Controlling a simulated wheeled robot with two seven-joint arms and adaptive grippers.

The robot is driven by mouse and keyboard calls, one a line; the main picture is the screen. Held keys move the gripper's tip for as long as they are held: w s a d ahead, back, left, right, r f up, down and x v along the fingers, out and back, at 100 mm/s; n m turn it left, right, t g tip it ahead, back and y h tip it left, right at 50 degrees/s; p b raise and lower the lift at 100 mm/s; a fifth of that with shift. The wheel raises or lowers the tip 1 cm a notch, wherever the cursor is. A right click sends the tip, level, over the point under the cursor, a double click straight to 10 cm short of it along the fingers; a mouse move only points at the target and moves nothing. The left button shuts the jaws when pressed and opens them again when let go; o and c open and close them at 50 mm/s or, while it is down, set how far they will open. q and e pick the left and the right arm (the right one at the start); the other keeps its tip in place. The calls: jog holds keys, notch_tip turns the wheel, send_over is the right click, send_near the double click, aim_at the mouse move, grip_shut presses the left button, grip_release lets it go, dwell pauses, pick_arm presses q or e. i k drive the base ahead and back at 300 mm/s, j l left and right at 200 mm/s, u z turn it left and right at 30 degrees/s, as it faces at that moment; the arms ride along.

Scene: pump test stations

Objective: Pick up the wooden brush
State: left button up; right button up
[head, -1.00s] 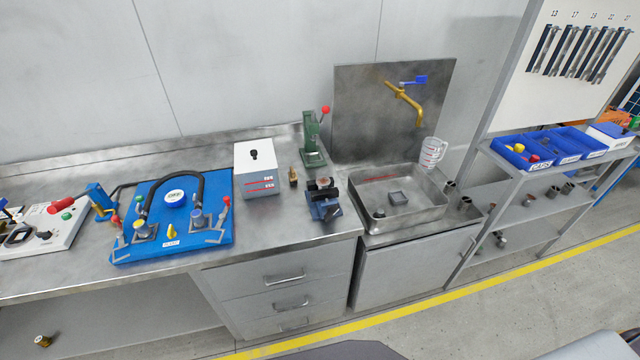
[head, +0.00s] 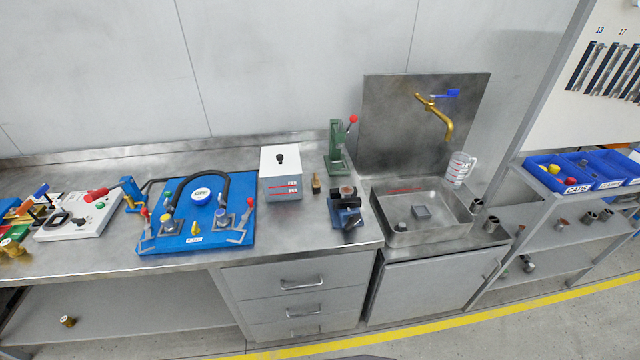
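A small brown upright object (head: 316,184) stands on the steel bench, between the white box (head: 281,178) and the blue-black vise (head: 346,208). It looks like the wooden brush, but it is too small here to be certain. Nothing covers it from this view. Neither of my grippers shows in the head view.
A green press (head: 338,150) with a red knob stands behind the vise. A blue pump board (head: 198,232) lies to the left. A sink (head: 398,235) with a brass tap (head: 436,110) and a clear jug (head: 459,168) is to the right. The bench front edge beside the vise is clear.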

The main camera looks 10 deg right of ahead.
aim_at(316, 181)
jog(key=i+j, duration=0.1)
jog(key=j, duration=0.25)
jog(key=i+j+u, duration=0.15)
jog(key=j, duration=0.2)
jog(key=i+j, duration=0.1)
jog(key=j, duration=0.25)
jog(key=i+j+u, duration=0.15)
jog(key=j, duration=0.15)
